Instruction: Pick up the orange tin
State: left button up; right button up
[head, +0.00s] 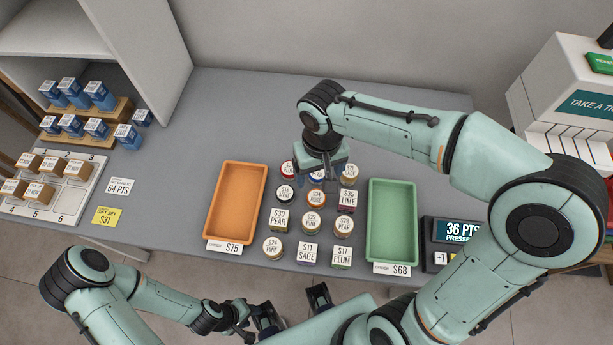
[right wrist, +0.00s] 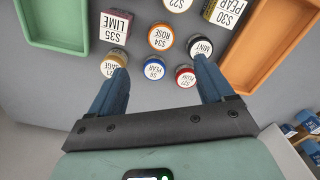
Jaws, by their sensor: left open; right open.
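The orange tin (head: 316,198), a round tin with an orange rim and a white lid label reading $34 ROSE, stands upright among the grouped goods between two trays. It also shows in the right wrist view (right wrist: 160,37), just beyond the fingertips and near the midline. My right gripper (head: 322,168) is open above the back of the group. In the right wrist view its blue fingers (right wrist: 160,73) are spread, with a blue-rimmed tin (right wrist: 154,69) showing between them and the orange tin farther out. My left gripper (head: 293,312) is open and empty below the counter's front edge.
An orange tray (head: 212,225) lies left of the group and a green tray (head: 408,255) right of it. Several tins and boxes crowd around the orange tin, including a MINT tin (right wrist: 200,46) and a LIME box (right wrist: 115,27). Bare counter (head: 180,170) lies left of the orange tray.

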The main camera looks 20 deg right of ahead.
jog(key=b, duration=0.1)
send_over(317, 197)
jog(key=f, duration=0.7)
jog(key=shift+s, duration=0.25)
jog(key=shift+w+f+b, duration=0.2)
jog(key=shift+f+b, duration=0.1)
jog(key=shift+f, duration=2.85)
pick_arm(q)
jog(key=shift+s+f, duration=0.25)
jog(key=shift+f, duration=0.2)
jog(key=shift+s+f, duration=0.2)
jog(key=shift+f, duration=0.25)
pick_arm(e)
jog(key=c, duration=1.1)
